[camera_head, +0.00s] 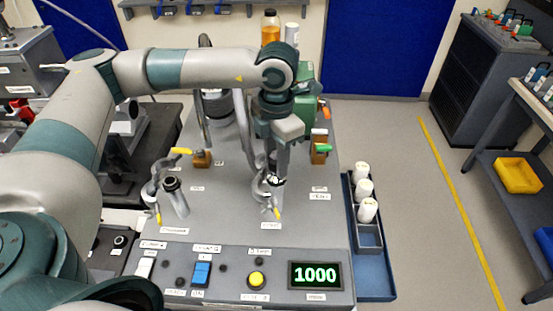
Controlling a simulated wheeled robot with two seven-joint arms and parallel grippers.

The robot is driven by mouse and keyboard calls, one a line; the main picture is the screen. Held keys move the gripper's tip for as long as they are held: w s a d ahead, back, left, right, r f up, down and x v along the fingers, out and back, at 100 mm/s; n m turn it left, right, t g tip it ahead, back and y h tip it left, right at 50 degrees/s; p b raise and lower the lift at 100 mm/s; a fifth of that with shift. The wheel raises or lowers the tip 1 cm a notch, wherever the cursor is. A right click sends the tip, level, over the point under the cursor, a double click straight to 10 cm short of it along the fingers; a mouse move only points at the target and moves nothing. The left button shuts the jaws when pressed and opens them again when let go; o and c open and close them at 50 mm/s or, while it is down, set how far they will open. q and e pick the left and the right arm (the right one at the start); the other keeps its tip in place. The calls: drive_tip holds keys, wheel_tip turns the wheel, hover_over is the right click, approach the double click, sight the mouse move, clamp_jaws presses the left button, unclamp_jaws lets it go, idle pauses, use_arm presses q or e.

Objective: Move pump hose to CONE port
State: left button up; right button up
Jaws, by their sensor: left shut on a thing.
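A grey pump hose (243,125) runs down behind my left arm to the right-hand port on the grey bench panel. My left gripper (274,172) points down over that port and is shut on the hose end; the fingers partly hide it. I cannot tell whether the end is seated or just above the port. A clamp with a yellow tip (267,197) is around or beside this port. The left-hand port (176,196) is a bare dark-topped stub, with another yellow-tipped clamp (155,186) beside it. The port labels are too small to read surely. My right gripper is out of view.
The front panel has a blue switch (201,273), a yellow button (257,279) and a display (315,275) reading 1000. A blue tray (371,240) with white rolls lies along the right edge.

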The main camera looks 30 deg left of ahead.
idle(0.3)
use_arm(q)
drive_tip(key=o, duration=1.2)
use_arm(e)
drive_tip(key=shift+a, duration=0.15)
use_arm(q)
drive_tip(key=shift+o, duration=0.2)
drive_tip(key=shift+r+b, duration=0.3)
drive_tip(key=shift+r, duration=0.3)
wheel_tip(320, 180, up, 16)
drive_tip(key=b, duration=0.4)
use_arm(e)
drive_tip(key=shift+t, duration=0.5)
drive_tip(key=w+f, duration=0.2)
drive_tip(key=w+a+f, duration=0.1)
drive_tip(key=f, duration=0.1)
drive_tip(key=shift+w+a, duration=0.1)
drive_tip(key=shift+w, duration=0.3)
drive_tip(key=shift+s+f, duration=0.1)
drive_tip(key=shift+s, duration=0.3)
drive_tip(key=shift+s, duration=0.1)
